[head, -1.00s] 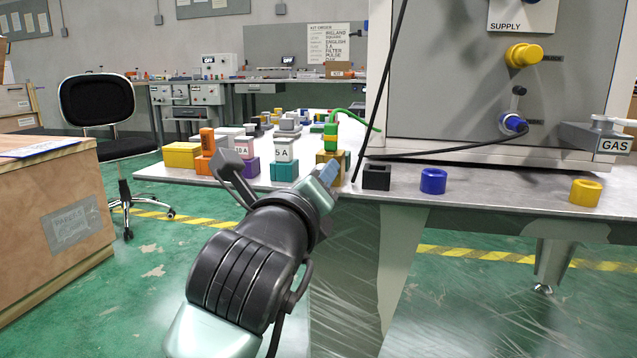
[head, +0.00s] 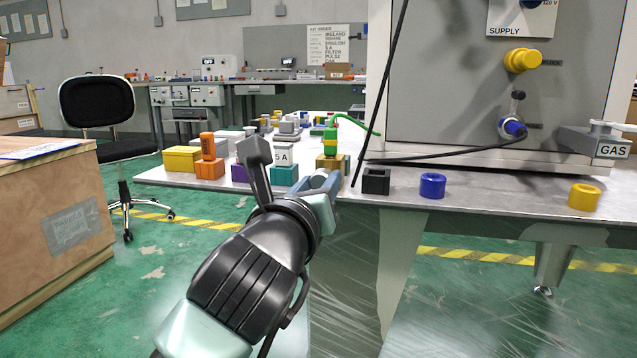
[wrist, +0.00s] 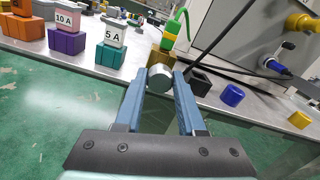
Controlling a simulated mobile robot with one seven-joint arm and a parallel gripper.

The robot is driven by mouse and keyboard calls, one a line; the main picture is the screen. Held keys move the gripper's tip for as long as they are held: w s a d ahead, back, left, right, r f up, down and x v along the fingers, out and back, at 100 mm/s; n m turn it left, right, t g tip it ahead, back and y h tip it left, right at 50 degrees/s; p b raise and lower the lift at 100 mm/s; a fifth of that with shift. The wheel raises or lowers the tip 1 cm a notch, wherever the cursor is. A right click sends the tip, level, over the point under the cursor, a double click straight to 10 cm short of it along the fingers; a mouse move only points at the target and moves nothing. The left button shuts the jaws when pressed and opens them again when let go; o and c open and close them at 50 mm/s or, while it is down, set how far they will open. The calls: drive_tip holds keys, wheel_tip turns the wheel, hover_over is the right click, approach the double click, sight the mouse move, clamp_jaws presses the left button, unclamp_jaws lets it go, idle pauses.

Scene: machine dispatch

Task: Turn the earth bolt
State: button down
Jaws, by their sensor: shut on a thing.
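The earth bolt (wrist: 159,78) shows in the wrist view as a round grey metal head on the front of a brass block (wrist: 154,61). A green and yellow plug (wrist: 170,34) with a green cable stands on the block. The block (head: 333,165) and plug (head: 330,142) also show in the head view at the table's front edge. My gripper (wrist: 159,75) has its two blue-grey fingers either side of the bolt head and is shut on it. In the head view my gripper (head: 322,181) reaches up to the block, and its fingers hide the bolt.
A teal block with a 5 A fuse (head: 284,172), an orange block (head: 210,169) and a yellow box (head: 181,158) stand left of the bolt. A black socket (head: 376,181), a blue ring (head: 432,186) and a yellow ring (head: 584,195) lie right, before the grey machine cabinet (head: 460,80).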

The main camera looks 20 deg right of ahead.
drive_tip(key=shift+f, duration=0.1)
drive_tip(key=c, duration=0.5)
unclamp_jaws()
drive_tip(key=p+v, duration=0.3)
drive_tip(key=v, duration=1)
